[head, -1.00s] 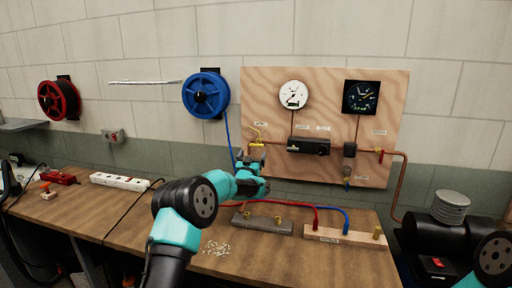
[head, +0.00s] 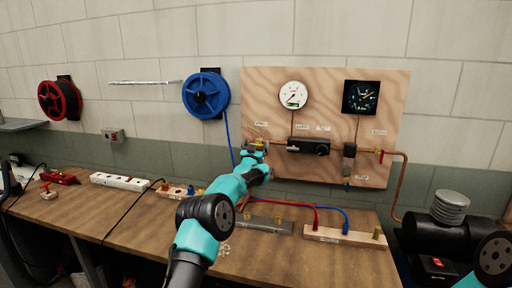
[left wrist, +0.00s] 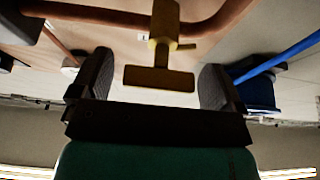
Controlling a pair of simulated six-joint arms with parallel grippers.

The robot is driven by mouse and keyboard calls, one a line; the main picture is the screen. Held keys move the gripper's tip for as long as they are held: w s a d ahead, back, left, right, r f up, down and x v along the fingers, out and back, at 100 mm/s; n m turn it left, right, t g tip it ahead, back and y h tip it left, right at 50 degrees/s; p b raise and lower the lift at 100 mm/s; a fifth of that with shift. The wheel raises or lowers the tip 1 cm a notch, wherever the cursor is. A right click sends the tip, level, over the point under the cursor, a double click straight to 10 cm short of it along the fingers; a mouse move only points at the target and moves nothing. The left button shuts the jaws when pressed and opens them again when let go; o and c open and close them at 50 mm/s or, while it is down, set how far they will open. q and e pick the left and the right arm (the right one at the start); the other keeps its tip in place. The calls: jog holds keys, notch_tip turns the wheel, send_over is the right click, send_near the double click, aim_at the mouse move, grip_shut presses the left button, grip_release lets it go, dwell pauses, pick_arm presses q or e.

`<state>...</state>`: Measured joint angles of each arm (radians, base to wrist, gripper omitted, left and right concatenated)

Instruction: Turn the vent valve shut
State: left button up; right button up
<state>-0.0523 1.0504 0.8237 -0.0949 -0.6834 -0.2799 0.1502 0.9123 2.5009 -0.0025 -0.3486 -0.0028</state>
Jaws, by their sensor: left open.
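A yellow valve handle (head: 259,141) sits on the copper pipe at the left side of the wooden board; its label is too small to read. My left gripper (head: 256,148) is at this handle, reaching up from below and partly covering it. In the left wrist view the T-shaped yellow handle (left wrist: 160,78) lies between the two spread fingers of my left gripper (left wrist: 158,85), with a gap on each side. My right gripper is out of view.
The wooden board (head: 255,90) carries a white gauge (head: 293,95), a black gauge (head: 361,97) and a black regulator (head: 308,146). A blue hose (left wrist: 290,58) runs down from the blue reel (head: 205,95), near my left gripper. Blocks with red and blue hoses lie on the bench.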

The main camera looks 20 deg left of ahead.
pick_arm(q)
jog(key=c, duration=0.9)
jog(key=shift+c, duration=0.2)
jog(key=shift+f+m+h, duration=0.1)
jog(key=shift+m+h, duration=0.3)
jog(key=shift+m, duration=0.3)
jog(key=m+h, duration=0.1)
jog(key=m, duration=0.1)
jog(key=m+h, duration=0.1)
jog(key=m, duration=0.2)
jog(key=shift+h, duration=0.4)
jog(key=m+g+h, duration=0.1)
jog(key=m, duration=0.2)
jog(key=m+g+h, duration=0.1)
jog(key=m, duration=0.2)
jog(key=shift+h, duration=0.3)
jog(key=m+g, duration=0.1)
jog(key=m, duration=0.1)
jog(key=m+h, duration=0.1)
jog(key=m, duration=0.2)
jog(key=shift+m+g, duration=0.3)
jog(key=shift+g, duration=0.1)
jog(key=m+g, duration=0.1)
jog(key=m, duration=0.3)
jog(key=shift+g, duration=0.4)
jog(key=shift+m, duration=0.4)
